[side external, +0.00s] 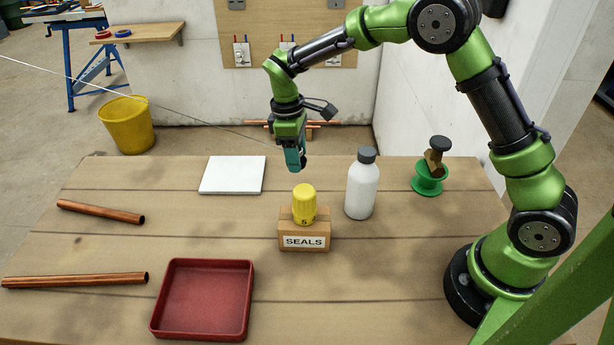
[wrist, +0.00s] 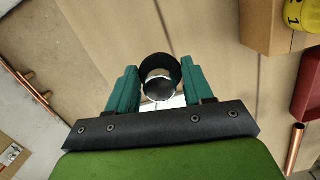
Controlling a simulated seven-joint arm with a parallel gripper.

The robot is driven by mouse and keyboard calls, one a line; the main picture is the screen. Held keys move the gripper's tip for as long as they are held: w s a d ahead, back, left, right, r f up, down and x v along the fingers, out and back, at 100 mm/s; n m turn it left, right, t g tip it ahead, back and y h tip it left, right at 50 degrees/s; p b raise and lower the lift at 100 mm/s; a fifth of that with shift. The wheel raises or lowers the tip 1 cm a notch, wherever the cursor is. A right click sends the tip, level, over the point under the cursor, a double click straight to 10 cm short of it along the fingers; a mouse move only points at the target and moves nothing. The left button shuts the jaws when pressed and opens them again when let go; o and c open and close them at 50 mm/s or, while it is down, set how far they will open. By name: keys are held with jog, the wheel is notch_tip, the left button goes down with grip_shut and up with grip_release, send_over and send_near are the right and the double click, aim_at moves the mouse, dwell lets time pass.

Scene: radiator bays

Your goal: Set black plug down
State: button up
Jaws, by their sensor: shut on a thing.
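My gripper (wrist: 158,88) is shut on the black plug (wrist: 160,68), a dark round piece with a shiny grey dome facing the wrist camera. Its teal fingers sit on either side of it. In the side view my gripper (side external: 294,160) points down above the far part of the table, behind the seals box and right of the white tile. The plug is hard to make out there, being hidden by the fingers. A white patch shows just beyond the plug in the wrist view.
The wooden table (side external: 110,240) holds a white tile (side external: 232,175), a cardboard SEALS box (side external: 304,242) with a yellow cylinder (side external: 304,203) on it, a white bottle (side external: 362,188), a green spool (side external: 429,182) bearing brown and black pieces, a red tray (side external: 203,300) and copper pipes (side external: 75,280).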

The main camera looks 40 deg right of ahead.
notch_tip(320, 180, down, 6)
jog(key=shift+f, duration=0.25)
jog(key=o, duration=1)
jog(key=shift+f, duration=0.15)
jog(key=shift+o, duration=0.2)
